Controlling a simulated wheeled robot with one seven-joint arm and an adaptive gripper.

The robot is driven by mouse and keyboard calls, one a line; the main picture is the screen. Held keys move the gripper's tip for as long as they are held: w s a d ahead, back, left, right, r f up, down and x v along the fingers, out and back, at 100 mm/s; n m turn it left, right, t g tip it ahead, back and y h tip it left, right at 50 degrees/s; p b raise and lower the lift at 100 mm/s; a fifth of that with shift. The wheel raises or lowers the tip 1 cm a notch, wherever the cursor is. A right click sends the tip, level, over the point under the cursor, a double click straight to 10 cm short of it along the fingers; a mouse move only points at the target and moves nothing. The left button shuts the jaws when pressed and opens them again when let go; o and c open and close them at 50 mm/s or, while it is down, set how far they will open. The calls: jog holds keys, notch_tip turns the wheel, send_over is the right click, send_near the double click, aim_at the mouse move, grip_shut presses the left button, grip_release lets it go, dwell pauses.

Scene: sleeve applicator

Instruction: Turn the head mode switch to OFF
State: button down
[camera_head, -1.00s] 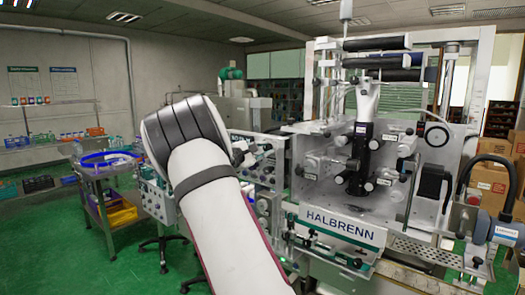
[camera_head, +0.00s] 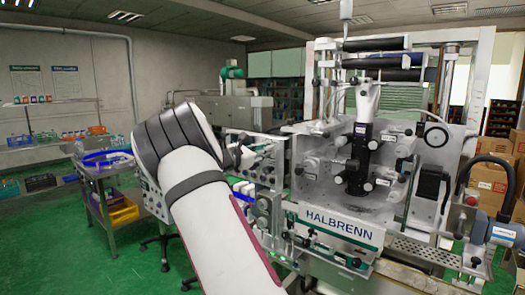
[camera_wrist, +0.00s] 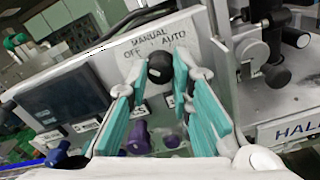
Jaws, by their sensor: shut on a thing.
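The head mode switch (camera_wrist: 160,67) is a round black knob on the light grey control panel in the wrist view. The labels OFF, MANUAL and AUTO are printed around its far side, from left to right. My gripper (camera_wrist: 157,75) has teal pads and is shut on the knob, one finger on each side. A small pale mark shows on the knob, but I cannot tell which label it points to. In the head view my arm hides most of the panel and the switch cannot be made out.
Purple knobs (camera_wrist: 139,138) and a dark screen (camera_wrist: 62,97) sit on the same panel close by. The HALBRENN machine (camera_head: 338,226) stands to the right. A cart with a blue-rimmed tray (camera_head: 103,158) stands left. Green floor is open at the lower left.

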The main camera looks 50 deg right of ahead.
jog(key=shift+n, duration=0.3)
jog(key=c, duration=1.4)
grip_release()
jog(key=a, duration=0.8)
jog(key=s+a, duration=0.1)
jog(key=a, duration=0.3)
